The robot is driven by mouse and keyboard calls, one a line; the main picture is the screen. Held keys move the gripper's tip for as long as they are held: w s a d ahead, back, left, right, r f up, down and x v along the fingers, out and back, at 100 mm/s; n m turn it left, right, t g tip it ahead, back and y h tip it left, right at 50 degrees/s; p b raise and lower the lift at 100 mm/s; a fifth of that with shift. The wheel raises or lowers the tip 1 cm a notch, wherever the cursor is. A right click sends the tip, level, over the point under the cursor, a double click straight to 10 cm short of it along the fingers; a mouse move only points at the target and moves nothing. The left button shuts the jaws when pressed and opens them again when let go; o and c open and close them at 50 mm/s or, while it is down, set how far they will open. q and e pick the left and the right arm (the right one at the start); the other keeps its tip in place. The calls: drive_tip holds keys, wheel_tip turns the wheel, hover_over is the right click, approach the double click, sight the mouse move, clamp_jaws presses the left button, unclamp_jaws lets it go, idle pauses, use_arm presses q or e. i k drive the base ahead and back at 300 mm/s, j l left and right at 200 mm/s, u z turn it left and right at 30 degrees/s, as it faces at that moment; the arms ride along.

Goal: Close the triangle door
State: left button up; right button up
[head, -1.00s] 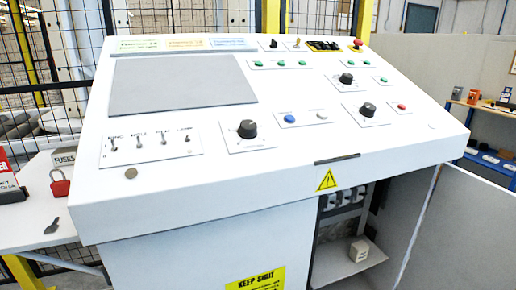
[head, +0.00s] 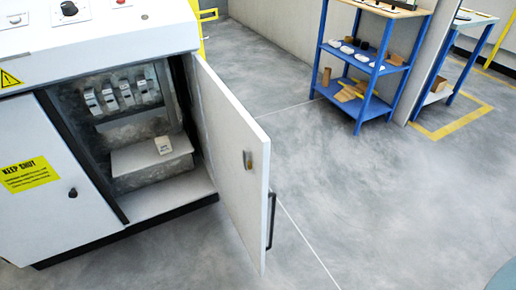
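The open cabinet door (head: 225,150) is a white panel hinged at the right side of the control cabinet's opening. It stands swung outward toward the lower middle of the head view. A small latch (head: 248,160) is on its inner face, and a dark bar handle (head: 271,218) shows at its outer edge. A yellow triangle warning sign (head: 9,79) is on the console front at the far left. The open compartment (head: 130,130) shows several switches or fuses (head: 124,95) and a shelf with a small white block (head: 163,145). Neither gripper is in view.
A closed left door (head: 35,190) with a yellow "KEEP SHUT" label and dark knob adjoins the opening. A blue shelf rack (head: 365,62) stands at the back right, beside a wall. The grey floor (head: 380,190) right of the open door is clear.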

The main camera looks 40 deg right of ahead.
sight(244, 195)
drive_tip(key=l+u, duration=0.15)
drive_tip(key=l, duration=1.8)
